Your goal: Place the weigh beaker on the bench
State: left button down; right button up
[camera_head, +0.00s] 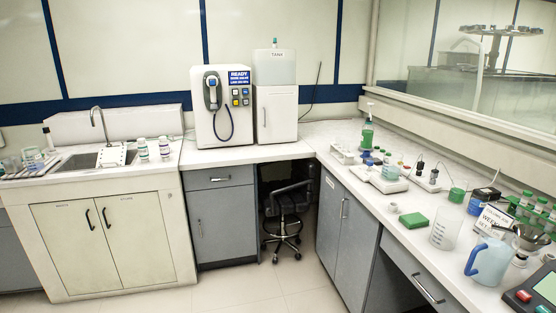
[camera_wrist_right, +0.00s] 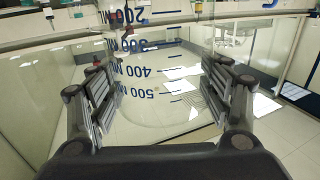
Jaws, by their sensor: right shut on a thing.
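My right gripper (camera_wrist_right: 158,100) shows only in the right wrist view, with a jaw on either side of a clear beaker, which I take to be the weigh beaker (camera_wrist_right: 150,108). It is shut on the beaker. The beaker is see-through, with dark blue marks from 200 to 500 ML, and pale floor shows through it. The white bench (camera_head: 330,131) runs along the back and right of the head view. Neither gripper nor the held beaker shows in the head view. My left gripper is in no view.
On the right bench stand another graduated beaker (camera_head: 443,230), a blue jug (camera_head: 488,260), a green box (camera_head: 413,220) and a white scale-like device (camera_head: 385,178). A sink (camera_head: 85,162) is at left. The bench top between dispenser (camera_head: 222,105) and bottle (camera_head: 367,134) has some free room.

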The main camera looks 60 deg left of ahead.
aim_at(218, 155)
jog(key=j+u, duration=0.2)
jog(key=u, duration=0.25)
jog(key=i+j+u, duration=0.1)
jog(key=u, duration=0.35)
jog(key=i+j+u, duration=0.1)
jog(key=j+u, duration=0.15)
jog(key=u, duration=0.2)
jog(key=i+j+u, duration=0.1)
jog(key=u, duration=0.35)
jog(key=i+j+u, duration=0.3)
jog(key=i+u, duration=0.15)
jog(key=i, duration=0.4)
jog(key=i+u, duration=0.5)
jog(key=i, duration=0.35)
jog(key=i+l, duration=0.15)
jog(key=i, duration=0.85)
